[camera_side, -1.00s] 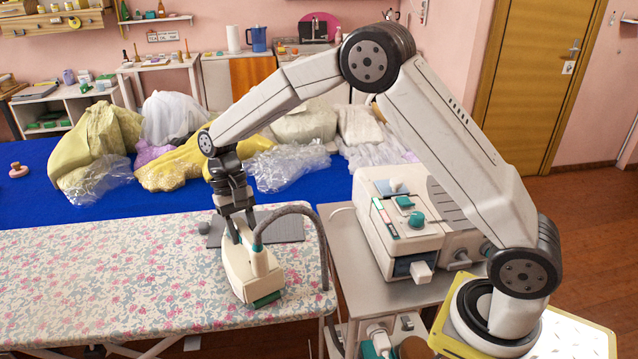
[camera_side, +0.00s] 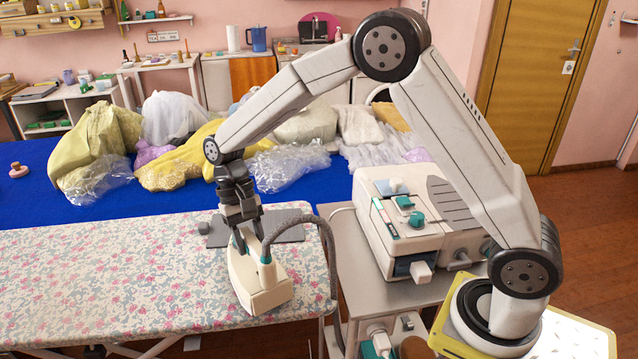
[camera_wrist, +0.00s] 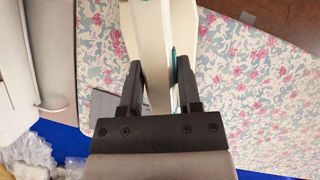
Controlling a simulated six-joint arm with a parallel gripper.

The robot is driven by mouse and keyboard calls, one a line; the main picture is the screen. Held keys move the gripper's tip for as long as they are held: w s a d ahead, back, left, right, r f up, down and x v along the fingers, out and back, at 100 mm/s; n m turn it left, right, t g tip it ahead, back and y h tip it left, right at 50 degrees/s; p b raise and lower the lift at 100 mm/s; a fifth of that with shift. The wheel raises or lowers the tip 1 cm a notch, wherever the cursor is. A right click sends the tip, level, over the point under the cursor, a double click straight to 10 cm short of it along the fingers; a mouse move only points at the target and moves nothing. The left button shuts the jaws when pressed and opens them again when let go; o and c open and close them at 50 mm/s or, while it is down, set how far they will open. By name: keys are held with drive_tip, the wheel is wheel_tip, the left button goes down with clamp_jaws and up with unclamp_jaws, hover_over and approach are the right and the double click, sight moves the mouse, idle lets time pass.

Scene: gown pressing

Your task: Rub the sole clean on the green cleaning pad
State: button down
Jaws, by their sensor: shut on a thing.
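My gripper (camera_side: 249,232) is shut on the handle of a cream iron (camera_side: 264,298) with teal parts. The handle also shows between the fingers (camera_wrist: 152,80) in the wrist view. The iron is low over the front right part of the flowered ironing board (camera_side: 120,280). The green cleaning pad is out of sight, apparently under the iron. The sole faces down and is hidden, so I cannot tell its state or whether it touches the pad.
A grey hose (camera_side: 327,262) arches from the iron past the board's right edge. A grey plate (camera_side: 290,233) lies behind the iron. A steam station (camera_side: 405,245) stands on a grey stand to the right. Bagged garments (camera_side: 185,165) lie on the blue table behind.

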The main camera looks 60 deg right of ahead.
sight(259, 250)
drive_tip(key=shift+s+a+r, duration=0.1)
drive_tip(key=shift+s+a, duration=0.2)
drive_tip(key=shift+s, duration=0.45)
drive_tip(key=shift+s+a+f, duration=0.1)
drive_tip(key=shift+s+a, duration=0.2)
drive_tip(key=shift+s, duration=0.45)
drive_tip(key=shift+s+a+r, duration=0.1)
drive_tip(key=shift+s+a, duration=0.2)
drive_tip(key=shift+s, duration=0.45)
drive_tip(key=shift+w, duration=0.15)
drive_tip(key=shift+w+d, duration=0.3)
drive_tip(key=shift+w, duration=0.45)
drive_tip(key=shift+w+d, duration=0.35)
drive_tip(key=shift+w, duration=0.35)
drive_tip(key=shift+w+d, duration=0.3)
drive_tip(key=shift+w, duration=0.45)
drive_tip(key=shift+w+d+f, duration=0.1)
drive_tip(key=shift+w+d, duration=0.2)
drive_tip(key=shift+w, duration=0.45)
drive_tip(key=shift+w+d+f, duration=0.1)
drive_tip(key=shift+w+d, duration=0.25)
drive_tip(key=shift+w, duration=0.45)
drive_tip(key=shift+w+d, duration=0.3)
drive_tip(key=shift+w, duration=0.45)
drive_tip(key=shift+s, duration=0.15)
